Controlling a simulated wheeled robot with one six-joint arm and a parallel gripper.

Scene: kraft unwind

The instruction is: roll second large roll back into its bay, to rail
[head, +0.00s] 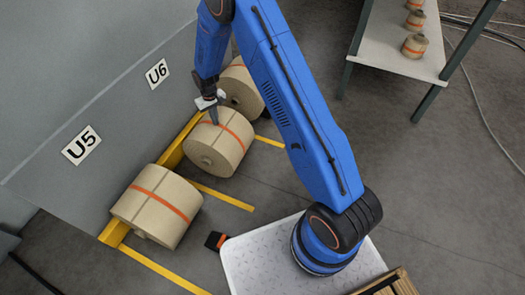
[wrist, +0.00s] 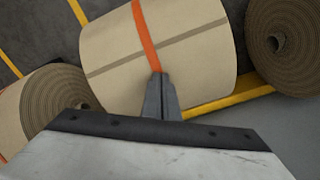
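The second large roll (head: 222,142) is a kraft-brown cylinder with an orange band, lying on its side in front of the U6 sign. It fills the middle of the wrist view (wrist: 200,55). The yellow rail (head: 170,158) runs along the wall foot, close behind the roll; whether they touch I cannot tell. In the wrist view the rail (wrist: 228,98) shows past the roll's lower right edge. My gripper (head: 214,120) points down at the roll's upper wall side, fingers together and empty. Its tips (wrist: 158,80) overlap the orange band and appear at or very near the surface.
Another large roll (head: 157,207) lies by the U5 sign (head: 82,145); a third (head: 238,88) is partly behind my arm. Yellow floor lines (head: 222,195) separate bays. A small dark block (head: 216,241) lies on open floor. A table (head: 395,40) with small rolls stands upper right.

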